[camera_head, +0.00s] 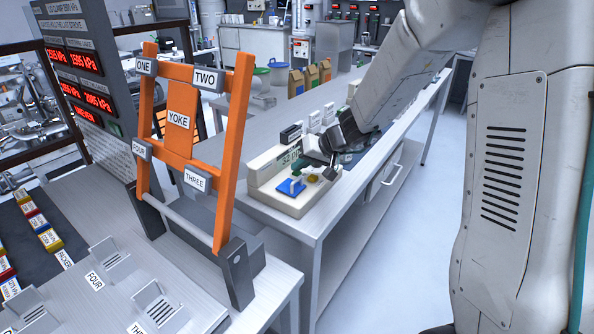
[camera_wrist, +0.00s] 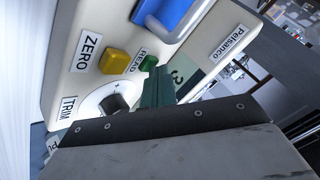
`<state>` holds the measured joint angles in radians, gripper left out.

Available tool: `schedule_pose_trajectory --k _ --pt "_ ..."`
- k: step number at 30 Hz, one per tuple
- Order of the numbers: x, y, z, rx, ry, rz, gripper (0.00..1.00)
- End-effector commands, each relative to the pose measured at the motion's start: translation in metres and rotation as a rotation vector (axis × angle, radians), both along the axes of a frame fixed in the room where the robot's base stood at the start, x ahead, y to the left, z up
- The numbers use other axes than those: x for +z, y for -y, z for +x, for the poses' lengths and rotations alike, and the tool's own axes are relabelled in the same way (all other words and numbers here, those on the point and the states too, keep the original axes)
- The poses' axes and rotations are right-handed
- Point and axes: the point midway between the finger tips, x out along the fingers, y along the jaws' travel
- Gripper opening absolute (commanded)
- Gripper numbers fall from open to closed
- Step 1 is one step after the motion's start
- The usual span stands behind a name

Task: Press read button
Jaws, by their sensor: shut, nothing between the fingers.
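The cream instrument box (camera_head: 293,206) stands on the near end of the long bench, and it also fills the upper left of the wrist view (camera_wrist: 70,65). Its small green button (camera_wrist: 150,62) has a READ label beside it. Next to it are a yellow button (camera_wrist: 115,62) by the ZERO label and a dark knob on a white dial (camera_wrist: 115,102) by the TRIM label. My gripper (camera_wrist: 155,78) is shut and empty, its tip right by the green button. I cannot tell whether they touch. In the head view my gripper (camera_head: 327,168) is over the box's right side.
A blue part (camera_wrist: 168,18) sits on the box beside the buttons. An orange yoke frame (camera_head: 181,125) stands on the nearer table at left. Small labelled blocks (camera_head: 291,134) stand on the bench behind the box. The floor right of the bench is clear.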

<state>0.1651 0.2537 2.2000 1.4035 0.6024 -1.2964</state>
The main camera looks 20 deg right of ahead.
Motion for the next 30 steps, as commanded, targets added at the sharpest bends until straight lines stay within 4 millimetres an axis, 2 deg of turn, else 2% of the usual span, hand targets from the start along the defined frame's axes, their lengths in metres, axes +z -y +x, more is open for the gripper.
schedule_pose_trajectory --k 7,16,26,30 --pt "0.002 0.000 0.000 0.000 0.000 0.000 0.00" --pt "0.017 0.000 0.000 0.001 0.000 -0.001 0.00" --pt "0.019 0.000 0.000 -0.001 0.000 0.001 0.00" --pt "0.027 0.000 0.000 0.001 0.002 -0.001 0.00"
